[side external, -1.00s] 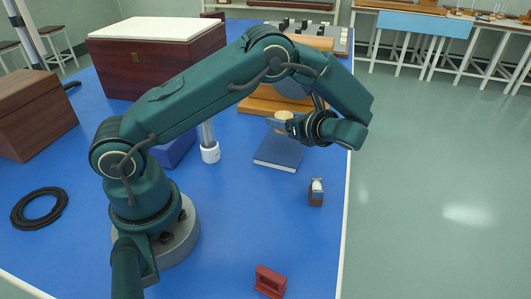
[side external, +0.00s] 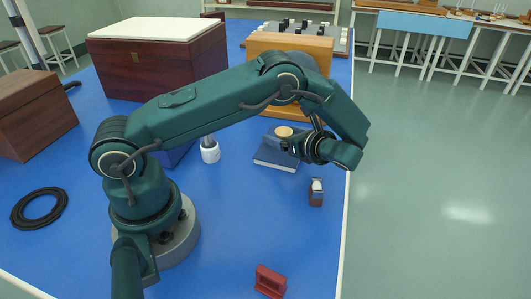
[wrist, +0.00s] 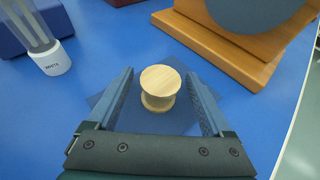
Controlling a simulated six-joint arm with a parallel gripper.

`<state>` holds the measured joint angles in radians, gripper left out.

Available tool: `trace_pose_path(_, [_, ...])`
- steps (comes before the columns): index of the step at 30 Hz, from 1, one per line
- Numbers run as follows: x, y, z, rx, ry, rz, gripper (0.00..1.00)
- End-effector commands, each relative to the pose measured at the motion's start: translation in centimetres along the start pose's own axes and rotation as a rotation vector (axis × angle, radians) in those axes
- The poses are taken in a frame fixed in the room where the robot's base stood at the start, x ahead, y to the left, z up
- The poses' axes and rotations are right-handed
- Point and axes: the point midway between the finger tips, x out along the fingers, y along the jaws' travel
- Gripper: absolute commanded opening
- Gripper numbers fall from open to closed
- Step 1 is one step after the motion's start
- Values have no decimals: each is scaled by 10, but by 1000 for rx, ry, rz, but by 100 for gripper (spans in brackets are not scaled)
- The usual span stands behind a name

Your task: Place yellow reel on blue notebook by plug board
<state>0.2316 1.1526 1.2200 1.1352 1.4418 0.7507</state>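The yellow reel (side external: 283,132), a pale wooden spool, stands upright on the blue notebook (side external: 272,157). In the wrist view the reel (wrist: 160,87) stands between my fingers, with the darker notebook (wrist: 182,122) beneath it, partly hidden by the fingers. My gripper (wrist: 160,90) is open, with a gap visible on each side of the reel. In the side view my gripper (side external: 292,146) is low over the notebook, just in front of the reel.
A wooden stand with a grey disc (wrist: 220,45) is close behind the notebook. A white-based lamp (side external: 210,152) stands to its left. A small brown item with a white top (side external: 317,192) sits in front, near the bench's right edge. Wooden boxes (side external: 160,60) fill the left.

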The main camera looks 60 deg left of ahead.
Motion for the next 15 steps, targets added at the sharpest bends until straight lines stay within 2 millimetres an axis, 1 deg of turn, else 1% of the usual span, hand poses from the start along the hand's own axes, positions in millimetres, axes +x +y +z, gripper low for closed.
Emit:
trace_pose_path(7, [0, 0, 1, 0, 0, 0, 83])
trace_pose_path(10, [-2, 0, 4, -1, 0, 0, 83])
trace_pose_path(14, [-20, -1, 3, -2, 0, -5, 83])
trace_pose_path(15, [-29, -1, 3, -1, 1, -6, 83])
